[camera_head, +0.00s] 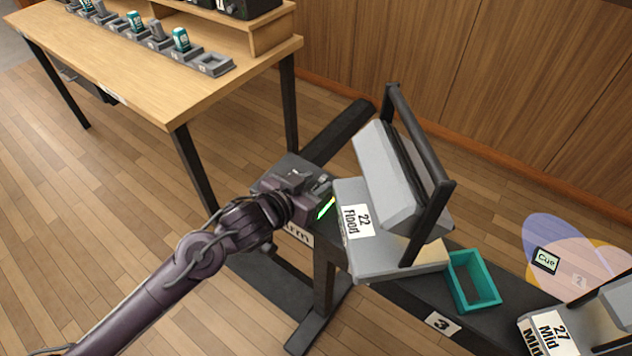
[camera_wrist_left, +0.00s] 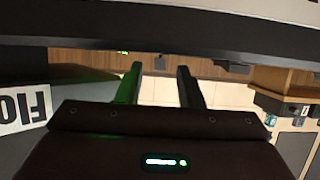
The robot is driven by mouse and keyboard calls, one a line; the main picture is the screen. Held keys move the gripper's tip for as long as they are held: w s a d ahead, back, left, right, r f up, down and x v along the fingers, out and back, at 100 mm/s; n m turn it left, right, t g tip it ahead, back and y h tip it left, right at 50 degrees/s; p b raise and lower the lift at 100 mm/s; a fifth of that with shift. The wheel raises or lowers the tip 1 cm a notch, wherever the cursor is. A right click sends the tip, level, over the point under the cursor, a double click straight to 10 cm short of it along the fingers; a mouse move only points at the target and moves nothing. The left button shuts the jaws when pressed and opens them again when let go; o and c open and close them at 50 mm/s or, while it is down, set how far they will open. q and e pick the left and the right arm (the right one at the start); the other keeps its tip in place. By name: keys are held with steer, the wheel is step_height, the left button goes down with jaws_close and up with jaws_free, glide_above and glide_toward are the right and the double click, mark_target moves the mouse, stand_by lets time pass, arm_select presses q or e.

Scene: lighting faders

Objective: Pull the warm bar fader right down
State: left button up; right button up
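I cannot make out the warm bar fader; that part of the bench is hidden behind my gripper and wrist. My right gripper is not in view.
A teal open box (camera_head: 473,282) stands right of the flood lamp, above a "3" label (camera_head: 441,323). A wooden table (camera_head: 150,80) with several grey holders stands at upper left.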

arm_select(q)
steer(key=shift+w+d+f, duration=0.15)
steer(key=shift+w+d, duration=0.1)
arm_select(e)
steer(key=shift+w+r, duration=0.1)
arm_select(q)
jaws_close()
